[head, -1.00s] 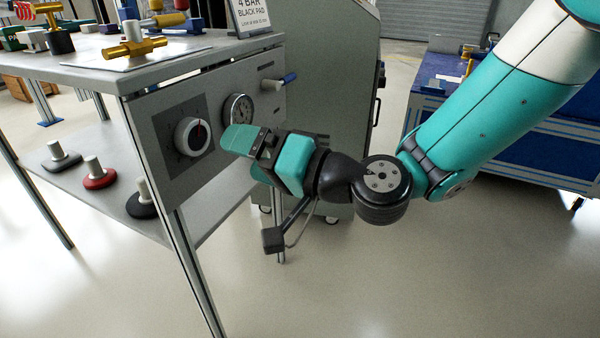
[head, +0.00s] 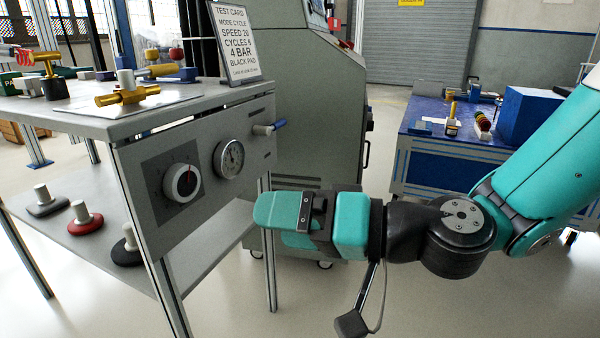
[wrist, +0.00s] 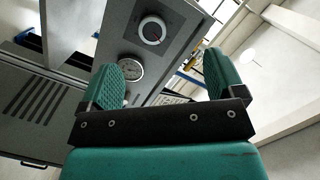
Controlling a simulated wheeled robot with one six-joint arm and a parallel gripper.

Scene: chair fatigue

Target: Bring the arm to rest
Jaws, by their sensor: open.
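My gripper (head: 278,212) is at the centre of the head view, level and pointing left, with the teal arm reaching in from the right. It hangs in free air in front of and to the right of the bench's control panel (head: 208,190), apart from it. In the wrist view my gripper (wrist: 170,85) shows its two teal fingers spread wide with nothing between them. Beyond them are the white dial knob (wrist: 152,31) and the round gauge (wrist: 131,68). In the head view the knob (head: 182,183) and gauge (head: 228,158) are left of the fingers.
Grey, red and black pads (head: 80,219) stand on the lower shelf. A grey cabinet (head: 318,110) stands behind my gripper, and a blue workbench (head: 425,165) behind the arm. The floor at front is clear.

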